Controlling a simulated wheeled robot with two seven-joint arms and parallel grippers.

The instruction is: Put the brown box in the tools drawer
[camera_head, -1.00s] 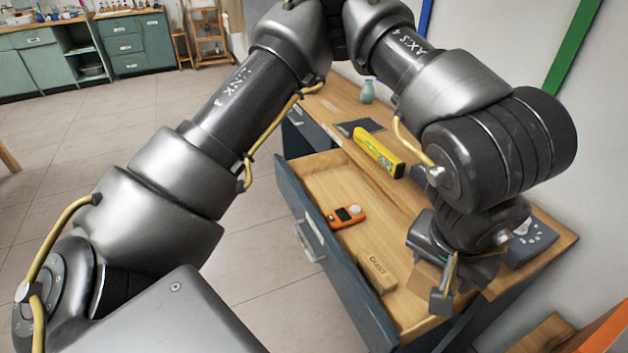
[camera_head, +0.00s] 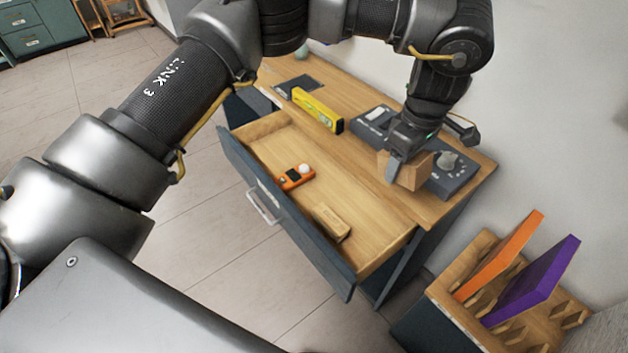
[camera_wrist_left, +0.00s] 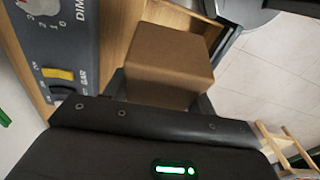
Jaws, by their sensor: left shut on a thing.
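The brown box (camera_head: 411,171) is a small plain cube. My left gripper (camera_head: 396,165) is shut on it, over the desk top beside the grey control panel. The box also fills the middle of the left wrist view (camera_wrist_left: 168,62). I cannot tell whether its underside touches the desk. The open drawer (camera_head: 262,150) is pulled out from the desk, to the left of the box. An orange device (camera_head: 294,178) and a wooden block (camera_head: 331,222) lie inside it. My right gripper is not seen.
The grey control panel with a dial (camera_head: 452,178) lies on the desk (camera_head: 420,208). A yellow level (camera_head: 318,110) lies behind the drawer. A rack (camera_head: 474,252) with orange and purple boards stands at the lower right. The drawer's middle has free room.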

